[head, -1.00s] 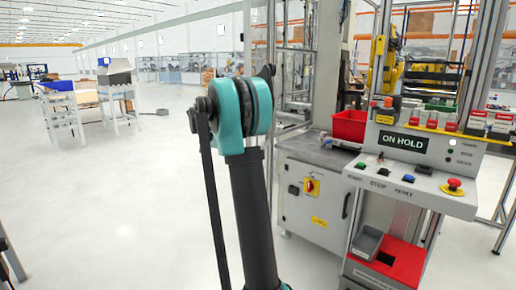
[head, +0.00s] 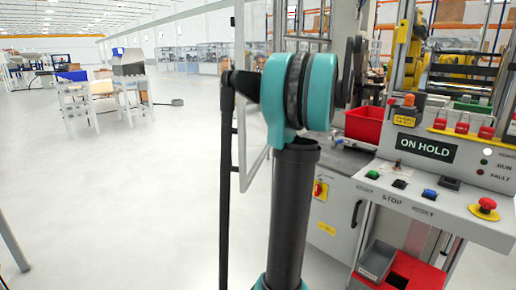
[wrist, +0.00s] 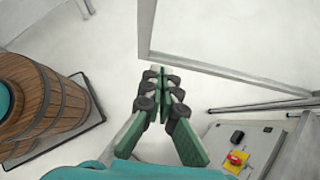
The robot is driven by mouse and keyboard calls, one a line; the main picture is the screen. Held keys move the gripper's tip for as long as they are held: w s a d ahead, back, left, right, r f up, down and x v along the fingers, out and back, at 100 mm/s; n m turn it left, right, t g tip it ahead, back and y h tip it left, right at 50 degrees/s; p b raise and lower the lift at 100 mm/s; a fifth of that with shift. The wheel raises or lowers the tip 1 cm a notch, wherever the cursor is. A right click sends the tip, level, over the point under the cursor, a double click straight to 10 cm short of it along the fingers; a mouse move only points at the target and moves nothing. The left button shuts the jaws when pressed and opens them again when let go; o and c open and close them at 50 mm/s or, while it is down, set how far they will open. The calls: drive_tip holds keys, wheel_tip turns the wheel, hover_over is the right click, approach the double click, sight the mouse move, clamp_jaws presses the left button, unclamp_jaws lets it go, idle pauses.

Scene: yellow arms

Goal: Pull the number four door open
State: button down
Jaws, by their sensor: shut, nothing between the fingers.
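A grey-framed door panel (head: 238,140) stands at the left of the machine in the head view, partly behind my arm. Its lower corner shows at an angle out from the machine. No number four is legible on it. In the wrist view, a grey frame (wrist: 225,77) with an upright and a bottom rail shows a corner just beyond my gripper. My gripper (wrist: 157,72) is shut and empty, its fingertips close beside that frame corner. I cannot tell whether they touch it. The gripper itself is hidden in the head view.
The control panel (head: 440,195) with an ON HOLD sign and a red bin (head: 367,124) stand at right. A cabinet with a red-yellow switch (wrist: 237,158) lies at lower right of the wrist view. A wooden barrel (wrist: 45,110) is at left. Clear floor (head: 130,200) spreads left.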

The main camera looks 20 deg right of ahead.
drive_tip(key=w+a+r+x, duration=0.1)
drive_tip(key=r+x, duration=0.1)
drive_tip(key=x, duration=1)
drive_tip(key=shift+w+a, duration=0.4)
drive_tip(key=shift+f, duration=0.1)
drive_tip(key=w+a+m+t+h, duration=0.1)
drive_tip(key=w+a+m, duration=0.2)
drive_tip(key=w+a, duration=1.8)
drive_tip(key=w, duration=0.3)
drive_tip(key=shift+a+t+h, duration=0.2)
drive_tip(key=shift+t+h, duration=0.1)
drive_tip(key=shift+t, duration=0.1)
drive_tip(key=shift+d, duration=0.1)
